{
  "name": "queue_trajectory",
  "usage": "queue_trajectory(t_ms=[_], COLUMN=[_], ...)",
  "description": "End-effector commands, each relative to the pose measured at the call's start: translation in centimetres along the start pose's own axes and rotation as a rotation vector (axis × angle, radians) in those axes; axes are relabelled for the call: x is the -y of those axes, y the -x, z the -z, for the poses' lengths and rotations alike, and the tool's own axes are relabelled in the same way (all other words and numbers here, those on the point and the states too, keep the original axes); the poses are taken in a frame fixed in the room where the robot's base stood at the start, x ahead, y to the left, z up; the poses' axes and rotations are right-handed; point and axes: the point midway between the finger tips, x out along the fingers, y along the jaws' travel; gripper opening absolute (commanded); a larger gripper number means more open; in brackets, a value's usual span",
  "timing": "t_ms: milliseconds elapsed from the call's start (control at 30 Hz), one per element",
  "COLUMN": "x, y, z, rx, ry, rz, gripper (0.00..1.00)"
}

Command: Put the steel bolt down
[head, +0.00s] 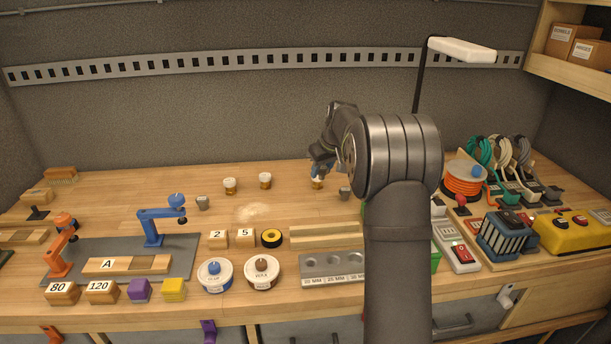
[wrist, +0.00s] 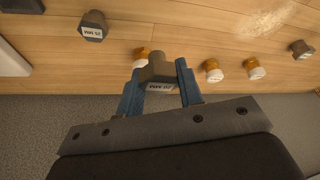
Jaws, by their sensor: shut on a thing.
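My gripper (wrist: 160,92) has its blue fingers shut on a grey steel bolt (wrist: 158,69), whose printed label faces the camera. In the head view my gripper (head: 317,170) is at the back of the bench, by a small amber jar with a white part (head: 317,184). The held bolt cannot be made out there. In the wrist view that jar (wrist: 142,54) is partly hidden behind the bolt. I cannot tell whether the bolt touches the bench. Two similar grey bolts stand apart: one right of my gripper (head: 345,193), one farther left (head: 203,202).
Two more amber jars (head: 230,186) (head: 265,180) stand left of my gripper. Bare wood (head: 300,212) lies in between. Cord racks and boxes crowd the right.

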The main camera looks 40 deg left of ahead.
Motion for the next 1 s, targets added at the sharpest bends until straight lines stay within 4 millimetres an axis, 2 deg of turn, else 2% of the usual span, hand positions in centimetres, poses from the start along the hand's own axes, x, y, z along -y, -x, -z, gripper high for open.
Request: queue_trajectory(t_ms=[67, 167, 400, 500, 667, 767, 1000], x=[0.1, 2.0, 11.4, 14.6, 17.5, 18.9, 23.2], y=[0.6, 0.8, 0.8, 0.9, 0.8, -0.1, -4.2], z=[-0.2, 0.0, 0.7, 0.6, 0.4, 0.6, 2.2], rx=[-0.001, 0.0, 0.0, 0.0, -0.001, 0.001, 0.002], ry=[0.002, 0.014, 0.057, 0.071, 0.084, 0.086, 0.087], rz=[0.001, 0.006, 0.024, 0.03, 0.036, 0.037, 0.038], gripper=[0.09, 0.09, 0.09, 0.09, 0.09, 0.09, 0.09])
